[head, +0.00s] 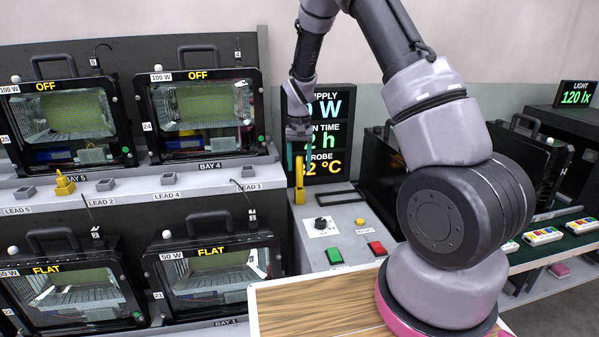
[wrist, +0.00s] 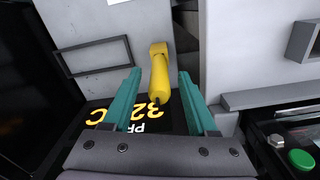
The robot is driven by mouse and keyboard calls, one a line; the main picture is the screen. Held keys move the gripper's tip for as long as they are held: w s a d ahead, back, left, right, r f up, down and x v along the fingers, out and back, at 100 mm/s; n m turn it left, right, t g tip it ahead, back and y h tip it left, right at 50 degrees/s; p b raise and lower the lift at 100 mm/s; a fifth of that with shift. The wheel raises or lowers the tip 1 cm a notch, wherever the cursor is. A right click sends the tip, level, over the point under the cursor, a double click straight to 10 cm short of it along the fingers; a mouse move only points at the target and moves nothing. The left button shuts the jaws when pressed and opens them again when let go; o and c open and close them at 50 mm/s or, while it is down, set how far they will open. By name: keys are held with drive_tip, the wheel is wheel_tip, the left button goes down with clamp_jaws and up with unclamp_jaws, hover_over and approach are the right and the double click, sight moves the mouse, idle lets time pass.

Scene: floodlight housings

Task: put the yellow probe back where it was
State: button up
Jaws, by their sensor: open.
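The yellow probe (head: 299,173) is upright at the left edge of the grey console, in front of the dark display. My gripper (head: 296,158) is above and around its upper part, pointing down. In the wrist view the probe (wrist: 158,78) lies between the two teal fingers of my gripper (wrist: 160,72), with a visible gap on each side. The fingers are open. I cannot tell what supports the probe's lower end. A yellow piece (head: 64,184) sits on the shelf at the left, above the lead labels.
The display (head: 330,110) stands just behind my gripper and reads 32 °C for the probe. The console has a black knob (head: 320,223), a green button (head: 334,256) and a red button (head: 376,248). Floodlight housings (head: 205,115) fill the left. A wooden board (head: 310,308) lies in front.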

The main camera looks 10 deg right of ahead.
wheel_tip(320, 180, up, 9)
drive_tip(key=shift+f, duration=0.1)
drive_tip(key=s+d+r+t+y, duration=0.1)
drive_tip(key=s+d+r+t, duration=0.1)
drive_tip(key=s+r, duration=0.55)
drive_tip(key=s+d+r+t+y, duration=0.15)
drive_tip(key=s+r, duration=0.35)
drive_tip(key=r, duration=0.5)
drive_tip(key=s+d+r+t, duration=0.1)
drive_tip(key=s+r+t, duration=0.1)
drive_tip(key=s, duration=0.6)
drive_tip(key=s+d+r+m+t, duration=0.1)
drive_tip(key=s+r, duration=0.2)
drive_tip(key=s, duration=0.6)
drive_tip(key=shift+s+d+r+t, duration=0.15)
drive_tip(key=shift+s+d+t, duration=0.05)
drive_tip(key=shift+t, duration=0.15)
